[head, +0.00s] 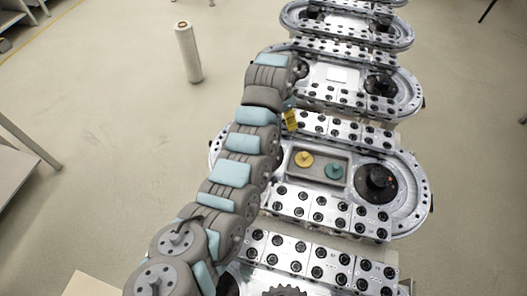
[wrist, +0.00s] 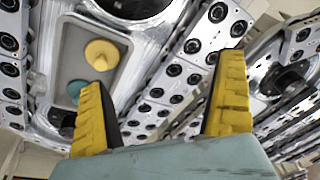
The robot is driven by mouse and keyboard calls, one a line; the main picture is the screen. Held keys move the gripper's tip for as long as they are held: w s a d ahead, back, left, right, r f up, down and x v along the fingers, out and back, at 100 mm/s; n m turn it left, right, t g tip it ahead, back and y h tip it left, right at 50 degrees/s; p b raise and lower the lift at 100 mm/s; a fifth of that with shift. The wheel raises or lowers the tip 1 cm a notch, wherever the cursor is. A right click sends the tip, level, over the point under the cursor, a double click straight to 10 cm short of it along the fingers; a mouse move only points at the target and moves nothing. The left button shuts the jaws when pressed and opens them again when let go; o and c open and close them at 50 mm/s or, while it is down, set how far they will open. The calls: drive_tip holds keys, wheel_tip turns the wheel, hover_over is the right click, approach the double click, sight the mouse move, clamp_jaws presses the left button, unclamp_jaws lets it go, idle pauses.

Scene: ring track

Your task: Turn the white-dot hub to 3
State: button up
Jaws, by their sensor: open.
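A dark round hub (head: 377,182) sits at the right end of the near ring track (head: 420,190); small reddish marks show on it. Another dark hub (head: 381,85) sits on the track behind. No white dot is clear on either hub, so I cannot tell which is the white-dot hub. My gripper (head: 291,118) is above the back left part of the near track, apart from both hubs. In the wrist view my gripper (wrist: 165,85) has its yellow fingers wide apart with nothing between them.
A grey tray (head: 318,178) in the near track holds a yellow knobbed piece (head: 304,159) and a teal one (head: 334,170). Bolted metal blocks line the tracks. A white cylinder (head: 187,52) stands on the open floor at left.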

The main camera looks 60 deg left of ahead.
drive_tip(key=s+r+g+h, duration=0.1)
drive_tip(key=s+g, duration=0.1)
drive_tip(key=s, duration=0.5)
drive_tip(key=shift+f+b, duration=0.8)
drive_tip(key=shift+f, duration=7.65)
drive_tip(key=c, duration=1)
